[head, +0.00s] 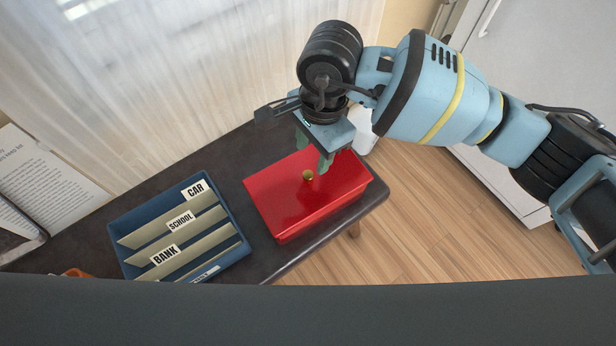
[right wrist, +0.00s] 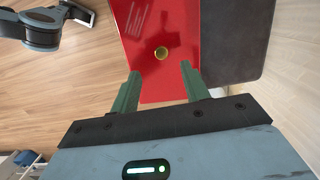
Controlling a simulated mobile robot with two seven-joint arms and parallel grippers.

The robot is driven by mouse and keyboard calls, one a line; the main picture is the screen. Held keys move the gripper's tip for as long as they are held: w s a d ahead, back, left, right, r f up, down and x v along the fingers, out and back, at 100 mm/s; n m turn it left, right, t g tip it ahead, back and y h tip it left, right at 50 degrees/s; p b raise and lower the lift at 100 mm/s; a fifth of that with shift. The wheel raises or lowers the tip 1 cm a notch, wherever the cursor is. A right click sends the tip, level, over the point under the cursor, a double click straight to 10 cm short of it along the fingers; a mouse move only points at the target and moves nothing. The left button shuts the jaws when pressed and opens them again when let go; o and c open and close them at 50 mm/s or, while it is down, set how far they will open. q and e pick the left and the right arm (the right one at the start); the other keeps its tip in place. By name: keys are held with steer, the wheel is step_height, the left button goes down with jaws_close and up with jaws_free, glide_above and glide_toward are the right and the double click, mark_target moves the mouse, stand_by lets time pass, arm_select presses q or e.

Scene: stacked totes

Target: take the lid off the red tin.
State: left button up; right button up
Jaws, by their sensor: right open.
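The red tin (head: 290,212) sits on the dark table near its right end, with its flat red lid (head: 285,192) on. A small round brass knob (head: 308,175) stands on the lid. My right gripper (head: 313,160) is above the lid, close to the knob, with its green fingers apart and empty. In the right wrist view the knob (right wrist: 161,53) lies ahead of the fingertips (right wrist: 160,72), midway between them sideways. I cannot tell the exact height of the fingers over the lid.
A blue file box (head: 232,262) with labelled dividers stands left of the tin on the dark table (head: 225,165). An open book (head: 45,185) lies at the far left. A curtain hangs behind the table.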

mark_target(308, 175)
steer(key=shift+s+a+f+b, duration=0.1)
steer(key=shift+f+b, duration=0.15)
steer(key=shift+f, duration=0.95)
steer(key=shift+a+f+b, duration=0.15)
steer(key=shift+f+b, duration=0.1)
steer(key=shift+f, duration=1)
steer(key=shift+s+a+f+b, duration=0.1)
steer(key=shift+f+b, duration=0.15)
steer(key=shift+f, duration=0.95)
jaws_close()
